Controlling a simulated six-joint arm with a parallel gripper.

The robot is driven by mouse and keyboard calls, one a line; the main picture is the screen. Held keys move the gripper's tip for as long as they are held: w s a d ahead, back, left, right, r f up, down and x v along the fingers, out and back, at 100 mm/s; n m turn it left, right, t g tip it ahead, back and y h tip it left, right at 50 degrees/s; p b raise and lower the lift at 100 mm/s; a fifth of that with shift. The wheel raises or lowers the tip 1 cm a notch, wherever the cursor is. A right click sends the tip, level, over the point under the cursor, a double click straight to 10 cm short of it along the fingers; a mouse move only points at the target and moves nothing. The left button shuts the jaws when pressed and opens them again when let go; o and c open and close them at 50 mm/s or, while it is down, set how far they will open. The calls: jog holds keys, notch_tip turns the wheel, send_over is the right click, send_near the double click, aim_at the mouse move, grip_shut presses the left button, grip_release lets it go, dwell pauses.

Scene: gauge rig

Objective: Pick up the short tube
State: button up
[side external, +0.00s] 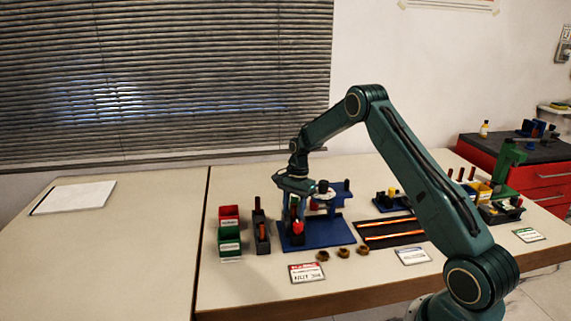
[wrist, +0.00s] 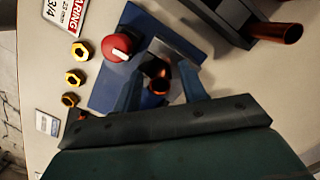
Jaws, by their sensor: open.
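A copper-coloured tube end (wrist: 160,72) shows between the fingers of my gripper (wrist: 160,88) in the wrist view, over a blue fixture (wrist: 105,95). The fingers are apart, one on each side of it; contact cannot be told. I cannot tell by length which is the short tube. In the side view my gripper (side external: 294,207) is low over the blue base plate (side external: 322,236), and largely hides what is between its fingers.
A red knob (wrist: 117,47) sits beside the fingers on the fixture. The dark holder (side external: 261,237) and red and green bins (side external: 229,234) stand left of it. Several brass nuts (side external: 342,251) lie in front. The left table is clear apart from a white sheet (side external: 75,197).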

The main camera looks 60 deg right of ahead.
grip_shut()
jog(key=shift+r, duration=0.15)
notch_tip(320, 180, up, 20)
dwell(1.0)
dwell(0.5)
